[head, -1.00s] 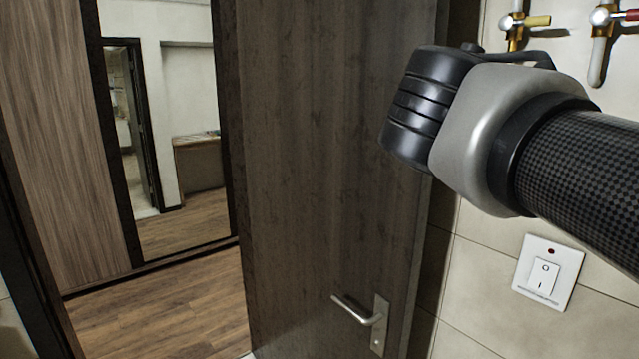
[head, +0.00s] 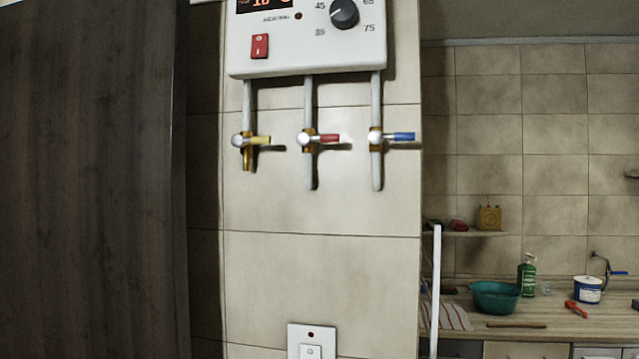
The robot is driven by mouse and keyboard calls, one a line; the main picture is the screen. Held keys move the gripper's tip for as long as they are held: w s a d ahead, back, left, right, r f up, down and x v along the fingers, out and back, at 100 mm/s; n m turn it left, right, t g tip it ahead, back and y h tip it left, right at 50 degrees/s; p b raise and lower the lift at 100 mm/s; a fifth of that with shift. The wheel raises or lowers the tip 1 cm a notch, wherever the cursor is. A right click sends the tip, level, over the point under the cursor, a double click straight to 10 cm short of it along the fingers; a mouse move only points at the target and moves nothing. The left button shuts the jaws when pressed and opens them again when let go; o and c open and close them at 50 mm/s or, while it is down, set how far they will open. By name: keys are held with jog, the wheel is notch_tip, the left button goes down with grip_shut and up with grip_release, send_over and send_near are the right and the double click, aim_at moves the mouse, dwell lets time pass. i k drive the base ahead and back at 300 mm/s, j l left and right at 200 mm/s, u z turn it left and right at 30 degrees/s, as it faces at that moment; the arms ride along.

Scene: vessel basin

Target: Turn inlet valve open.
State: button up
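Three valves sit on vertical pipes under a white water heater (head: 305,40) on the tiled wall in the head view. The left valve has a yellow handle (head: 258,140), the middle one a red handle (head: 328,138), and the right one a blue handle (head: 404,137). All three handles point right, across their pipes. No readable label shows which valve is the inlet. The yellow valve's pipe ends in a short brass tip, while the red and blue valves' pipes run a little further down. My gripper is out of view.
A dark door (head: 85,190) fills the left side. A white switch (head: 311,343) is low on the wall. At right, a counter (head: 590,328) holds a teal bowl (head: 495,297), a green bottle (head: 527,275) and a blue-white tub (head: 587,289). A white pole (head: 436,290) stands beside it.

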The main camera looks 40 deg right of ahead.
aim_at(375, 137)
jog(key=z, duration=1.2)
jog(key=i+l+u, duration=0.1)
jog(key=l+u, duration=0.3)
jog(key=l, duration=0.15)
